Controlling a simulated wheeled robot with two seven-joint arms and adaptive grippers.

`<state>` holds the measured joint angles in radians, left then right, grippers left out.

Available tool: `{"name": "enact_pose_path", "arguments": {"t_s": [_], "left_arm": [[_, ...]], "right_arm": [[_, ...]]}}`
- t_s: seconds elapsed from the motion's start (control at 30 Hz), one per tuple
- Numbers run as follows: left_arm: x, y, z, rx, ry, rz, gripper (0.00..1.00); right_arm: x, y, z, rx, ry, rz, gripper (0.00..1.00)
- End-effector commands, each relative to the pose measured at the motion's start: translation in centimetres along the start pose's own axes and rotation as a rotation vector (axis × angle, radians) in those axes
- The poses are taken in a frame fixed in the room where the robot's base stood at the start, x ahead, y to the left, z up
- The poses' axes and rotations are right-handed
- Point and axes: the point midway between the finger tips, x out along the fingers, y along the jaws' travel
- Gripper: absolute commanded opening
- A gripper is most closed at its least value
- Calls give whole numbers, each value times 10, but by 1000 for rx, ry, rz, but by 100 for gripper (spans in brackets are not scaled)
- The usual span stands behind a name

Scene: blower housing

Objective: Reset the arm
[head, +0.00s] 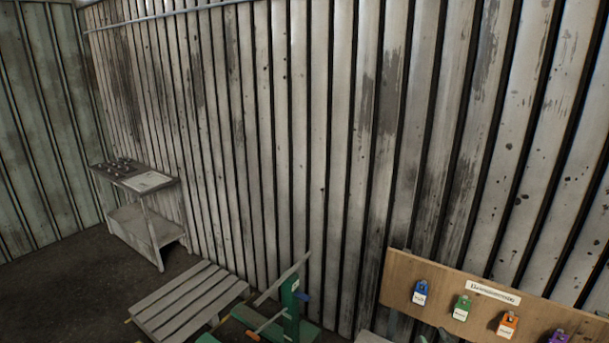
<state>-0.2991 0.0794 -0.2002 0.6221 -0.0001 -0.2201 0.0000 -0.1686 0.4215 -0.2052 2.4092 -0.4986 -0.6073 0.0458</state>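My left gripper is not in the head view. I cannot clearly make out my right gripper. A small pale grey shape (371,338) is cut off by the bottom edge, and I cannot tell whether it is part of my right arm or gripper. No fingers show, and nothing is seen held.
A wooden board (400,275) at lower right carries blue (420,292), green (462,308), orange (508,324) and purple (558,337) padlock-like tagged items. A green stand (291,310) and slatted pallet (187,300) stand low. A grey side table (145,215) is against the corrugated wall (300,130).

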Motion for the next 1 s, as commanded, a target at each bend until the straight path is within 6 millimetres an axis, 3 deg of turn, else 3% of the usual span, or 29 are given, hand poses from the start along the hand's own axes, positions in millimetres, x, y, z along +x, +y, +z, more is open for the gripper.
{"name": "enact_pose_path", "arguments": {"t_s": [0.03, 0.2, 0.3, 0.4, 0.6, 0.83, 1.0], "left_arm": [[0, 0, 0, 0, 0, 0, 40], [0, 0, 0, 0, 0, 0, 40], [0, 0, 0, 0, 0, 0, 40], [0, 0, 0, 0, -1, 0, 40], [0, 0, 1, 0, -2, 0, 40], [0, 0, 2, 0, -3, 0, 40], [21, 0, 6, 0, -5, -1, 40]], "right_arm": [[-9, -9, 35, 50, -107, -19, 31], [-60, -50, 141, 203, -463, -105, 31], [-104, -79, 190, 282, -661, -167, 31], [-151, -108, 226, 351, -837, -232, 31], [-232, -151, 262, 449, -1095, -344, 31], [-310, -188, 274, 531, -1312, -460, 31], [-307, -235, 325, 526, -1329, -479, 31]]}}
